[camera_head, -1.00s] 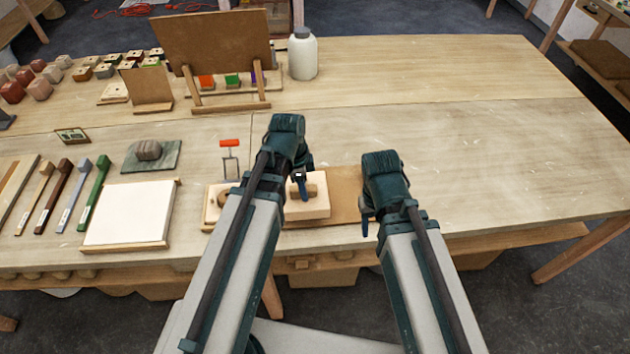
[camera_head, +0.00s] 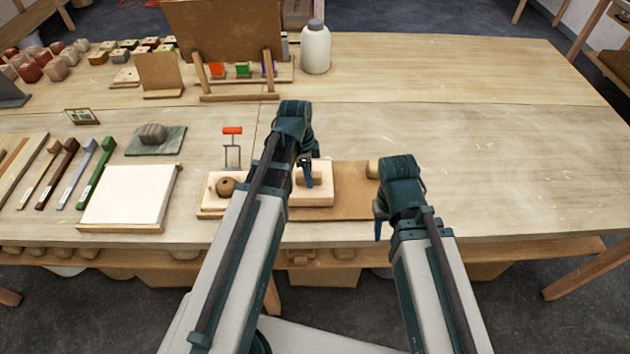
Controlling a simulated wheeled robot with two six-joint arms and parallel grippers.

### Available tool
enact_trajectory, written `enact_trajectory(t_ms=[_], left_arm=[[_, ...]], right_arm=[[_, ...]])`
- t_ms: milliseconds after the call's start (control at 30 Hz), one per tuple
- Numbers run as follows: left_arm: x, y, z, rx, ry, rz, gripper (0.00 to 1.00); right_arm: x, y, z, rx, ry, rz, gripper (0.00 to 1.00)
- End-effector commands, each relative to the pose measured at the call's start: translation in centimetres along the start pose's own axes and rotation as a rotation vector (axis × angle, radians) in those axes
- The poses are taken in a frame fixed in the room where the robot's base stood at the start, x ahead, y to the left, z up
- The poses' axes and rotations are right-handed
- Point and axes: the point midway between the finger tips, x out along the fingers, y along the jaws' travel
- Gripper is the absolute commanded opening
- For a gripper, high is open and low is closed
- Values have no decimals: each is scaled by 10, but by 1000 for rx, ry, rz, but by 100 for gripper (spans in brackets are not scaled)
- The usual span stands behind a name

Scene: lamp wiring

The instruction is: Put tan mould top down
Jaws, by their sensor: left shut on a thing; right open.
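The tan mould top (camera_head: 322,194) is a pale block with a rounded brown handle, at the front middle of the bench over the brown board (camera_head: 350,203). My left gripper (camera_head: 306,178) is shut on its handle. The arm hides the block's left part. I cannot tell whether the block touches the board. My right gripper (camera_head: 380,228) is open and empty, just right of the board's front corner.
A pale piece with a round brown ball (camera_head: 226,186) lies left of my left arm. Behind it stands a red-handled clamp (camera_head: 232,148). A white slab (camera_head: 128,196) and several handled tools lie left. A tan round piece (camera_head: 373,168) is partly behind my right gripper. The bench's right side is clear.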

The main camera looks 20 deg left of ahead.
Motion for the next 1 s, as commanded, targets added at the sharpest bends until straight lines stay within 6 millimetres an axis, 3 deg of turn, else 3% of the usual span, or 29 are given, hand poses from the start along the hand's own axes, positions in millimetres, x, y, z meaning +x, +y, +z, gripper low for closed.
enact_trajectory(t_ms=[433, 467, 600, 1000], left_arm=[[5, 0, 2, 0, 1, 0, 0], [4, 0, 2, 0, 0, 0, 40], [4, 0, 2, 0, 0, 0, 65], [1, 0, 1, 0, 0, 0, 65]], right_arm=[[6, -1, 0, 0, 0, 0, 50], [4, 0, 0, 0, 0, 0, 50], [4, 0, 0, 0, 0, 0, 50], [1, 0, 0, 0, 0, 0, 50]])
